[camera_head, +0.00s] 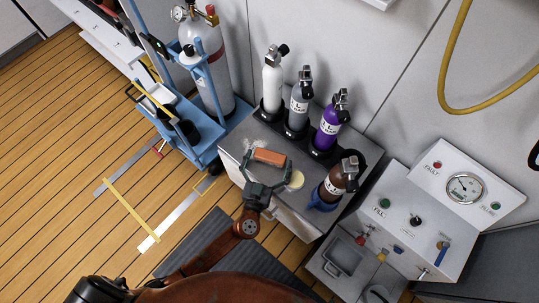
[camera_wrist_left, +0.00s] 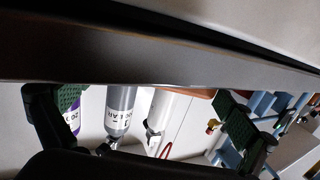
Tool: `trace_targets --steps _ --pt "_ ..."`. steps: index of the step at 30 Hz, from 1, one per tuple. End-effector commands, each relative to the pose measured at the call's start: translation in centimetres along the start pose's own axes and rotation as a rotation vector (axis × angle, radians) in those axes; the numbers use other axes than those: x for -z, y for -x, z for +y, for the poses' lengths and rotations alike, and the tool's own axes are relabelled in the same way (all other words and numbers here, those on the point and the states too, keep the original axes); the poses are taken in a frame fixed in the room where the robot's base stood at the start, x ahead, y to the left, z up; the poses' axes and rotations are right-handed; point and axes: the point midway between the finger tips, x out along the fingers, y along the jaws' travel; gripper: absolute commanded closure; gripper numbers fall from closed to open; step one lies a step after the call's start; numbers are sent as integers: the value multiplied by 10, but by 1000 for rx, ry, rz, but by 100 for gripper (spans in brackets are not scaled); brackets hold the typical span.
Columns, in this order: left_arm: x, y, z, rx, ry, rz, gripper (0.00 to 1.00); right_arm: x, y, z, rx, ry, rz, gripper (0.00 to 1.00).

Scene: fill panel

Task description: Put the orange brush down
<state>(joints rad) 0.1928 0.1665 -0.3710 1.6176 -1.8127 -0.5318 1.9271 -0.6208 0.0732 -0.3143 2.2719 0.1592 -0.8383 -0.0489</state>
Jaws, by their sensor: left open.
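The orange brush (camera_head: 270,157) lies on the grey bench top (camera_head: 232,155), near its left end, with a pale dusty patch beside it. My left gripper (camera_head: 268,162) is open, its two fingers spread to either side of the brush near its ends. I cannot tell whether they touch it. In the left wrist view the open fingers of the left gripper (camera_wrist_left: 152,108) show at both sides, and a thin orange strip, probably the brush (camera_wrist_left: 200,92), shows near the right-hand finger. My right gripper is not in view.
White (camera_head: 272,85), grey (camera_head: 299,105) and purple (camera_head: 330,125) cylinders stand behind in black bases. A brown cylinder (camera_head: 335,182) leans in a blue holder. A control panel (camera_head: 415,215) is at right, a blue cart (camera_head: 190,135) at left.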

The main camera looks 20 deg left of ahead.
Motion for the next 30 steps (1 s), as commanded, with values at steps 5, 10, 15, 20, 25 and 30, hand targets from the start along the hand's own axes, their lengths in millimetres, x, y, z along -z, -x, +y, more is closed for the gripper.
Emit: trace_targets --steps 5,10,15,20,25,30 --pt "0 41 -1 -2 -3 -3 0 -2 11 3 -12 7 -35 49" --pt "0 76 -1 -1 -3 -4 0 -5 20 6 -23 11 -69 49" --pt "0 100 -1 1 -1 -2 0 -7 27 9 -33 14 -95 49" --pt "-1 109 0 0 -1 -3 0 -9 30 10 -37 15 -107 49" --pt "-1 110 -1 0 -1 -3 0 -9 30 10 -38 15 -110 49" --pt "-5 112 -11 28 -2 -28 0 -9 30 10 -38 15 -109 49"
